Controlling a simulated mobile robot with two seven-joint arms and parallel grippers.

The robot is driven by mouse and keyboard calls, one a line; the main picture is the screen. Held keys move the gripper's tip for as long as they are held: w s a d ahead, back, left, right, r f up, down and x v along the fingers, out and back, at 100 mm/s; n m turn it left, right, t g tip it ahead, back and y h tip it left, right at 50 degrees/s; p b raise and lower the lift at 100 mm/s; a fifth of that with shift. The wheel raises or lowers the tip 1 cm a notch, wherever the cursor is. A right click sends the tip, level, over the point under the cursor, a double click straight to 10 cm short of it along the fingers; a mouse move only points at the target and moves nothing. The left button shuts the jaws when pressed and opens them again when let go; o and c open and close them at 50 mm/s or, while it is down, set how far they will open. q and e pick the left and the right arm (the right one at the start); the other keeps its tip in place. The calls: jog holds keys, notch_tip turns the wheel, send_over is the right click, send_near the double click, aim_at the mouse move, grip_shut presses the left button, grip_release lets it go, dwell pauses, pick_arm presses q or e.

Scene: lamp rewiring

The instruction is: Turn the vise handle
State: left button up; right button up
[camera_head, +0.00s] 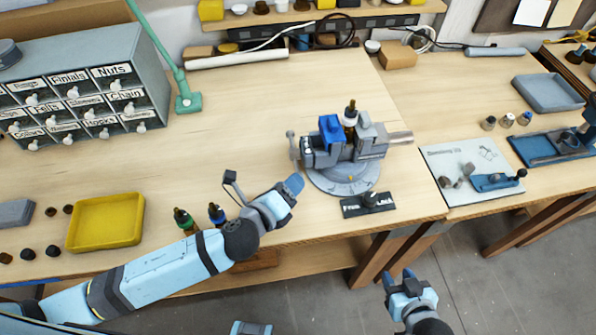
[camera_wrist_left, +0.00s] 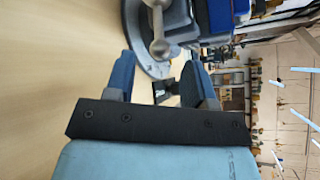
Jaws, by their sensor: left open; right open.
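The vise (camera_head: 345,145) stands on a round grey base (camera_head: 343,181) on the table, with a blue part on top and a dark bottle-like piece upright in its jaws. Its handle (camera_head: 292,146) is a grey bar with ball ends on the vise's left side. In the left wrist view the handle (camera_wrist_left: 159,40) shows ahead, just beyond the fingertips. My left gripper (camera_head: 292,186) is below the handle, apart from it, open and empty; its two blue fingers (camera_wrist_left: 160,80) show in the wrist view. My right gripper (camera_head: 399,277) is open and empty, off the table's front edge.
Two small bottles (camera_head: 183,218) stand beside my left forearm, near a yellow tray (camera_head: 106,221). A drawer cabinet (camera_head: 84,92) and green lamp stand (camera_head: 187,98) are back left.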

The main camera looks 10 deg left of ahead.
aim_at(306, 168)
pick_arm(q)
jog(key=shift+x, duration=2.3)
grip_shut()
jog(key=f+m+t+b, duration=0.1)
jog(key=f+b, duration=0.1)
jog(key=b, duration=0.3)
jog(key=shift+t, duration=0.3)
jog(key=shift+w+r+m+b, duration=0.1)
jog(key=shift+m+b, duration=0.2)
jog(key=shift+b, duration=0.25)
jog(key=shift+r, duration=0.15)
